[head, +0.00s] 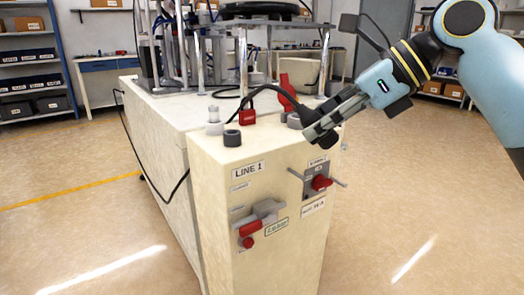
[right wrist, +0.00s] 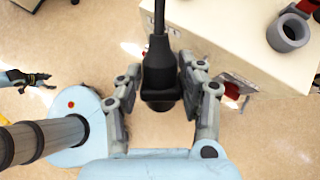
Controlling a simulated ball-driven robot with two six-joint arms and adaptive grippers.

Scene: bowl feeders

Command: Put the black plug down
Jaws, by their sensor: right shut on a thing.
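The black plug (right wrist: 160,72) is held between the two fingers of my right gripper (right wrist: 163,88), with its cable running up out of the right wrist view. In the head view my right gripper (head: 314,128) is above the front right top edge of the cream LINE 1 cabinet (head: 262,185). The plug is mostly hidden by the fingers there; its black cable (head: 268,90) loops left toward the machine. A dark gripper, apparently my left one (right wrist: 28,80), shows small at the left of the right wrist view; its jaw state is unclear.
A dark ring (head: 232,138), a pale fitting (head: 214,122) and a red block (head: 247,116) stand on the cabinet top. Red-handled switches (head: 320,183) project from its front. A grey ring (right wrist: 290,32) shows in the right wrist view. Open floor lies right of the cabinet.

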